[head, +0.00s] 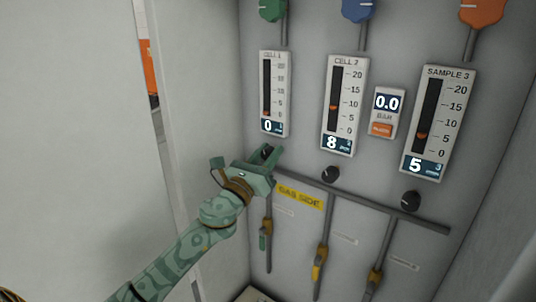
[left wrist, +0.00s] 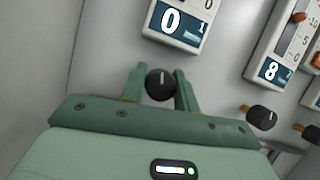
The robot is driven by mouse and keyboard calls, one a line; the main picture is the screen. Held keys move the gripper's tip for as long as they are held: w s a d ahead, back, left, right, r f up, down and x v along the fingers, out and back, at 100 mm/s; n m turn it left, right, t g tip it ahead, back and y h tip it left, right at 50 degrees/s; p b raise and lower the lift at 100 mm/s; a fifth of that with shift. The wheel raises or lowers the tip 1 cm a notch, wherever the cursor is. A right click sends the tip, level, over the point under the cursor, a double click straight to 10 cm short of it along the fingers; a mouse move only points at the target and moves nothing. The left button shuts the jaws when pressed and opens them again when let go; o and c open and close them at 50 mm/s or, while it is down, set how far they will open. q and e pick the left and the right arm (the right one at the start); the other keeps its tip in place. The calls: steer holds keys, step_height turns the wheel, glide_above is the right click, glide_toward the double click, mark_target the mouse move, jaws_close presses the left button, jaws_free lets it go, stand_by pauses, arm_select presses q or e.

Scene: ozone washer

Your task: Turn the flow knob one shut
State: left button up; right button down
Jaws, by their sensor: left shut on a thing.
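Flow knob one, a small black round knob (left wrist: 160,85) with a white pointer line, sits below the cell 1 flow meter (head: 272,94). In the left wrist view its pointer line stands about upright. My green left gripper (head: 266,157) is shut on this knob, with one finger on each side of it. In the head view the gripper hides most of the knob. The cell 1 meter reads 0 and its orange float is at the bottom of the scale. My right gripper is not in view.
The cell 2 meter (head: 345,105) reads 8 and the sample 3 meter (head: 439,122) reads 5. Their black knobs (head: 330,174) and (head: 411,201) sit below. A pressure display (head: 387,102) reads 0.0. A grey pipe (head: 360,203) runs under the knobs.

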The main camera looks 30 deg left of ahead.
arm_select(q)
steer(key=n+y, duration=0.2)
steer(key=n, duration=0.3)
steer(key=n+g+y, duration=0.1)
steer(key=n+y, duration=0.2)
steer(key=n, duration=0.2)
steer(key=shift+n, duration=0.3)
steer(key=n+g+y, duration=0.1)
steer(key=n, duration=0.2)
steer(key=n+g+y, duration=0.1)
steer(key=n+g, duration=0.1)
steer(key=n, duration=0.2)
steer(key=shift+n+y, duration=0.3)
steer(key=n+g, duration=0.2)
steer(key=n, duration=0.3)
steer(key=shift+f, duration=0.1)
steer(key=shift+n+g+h, duration=0.6)
steer(key=shift+n+h, duration=0.1)
steer(key=shift+n, duration=1)
steer(key=shift+f, duration=0.1)
steer(key=o, duration=1)
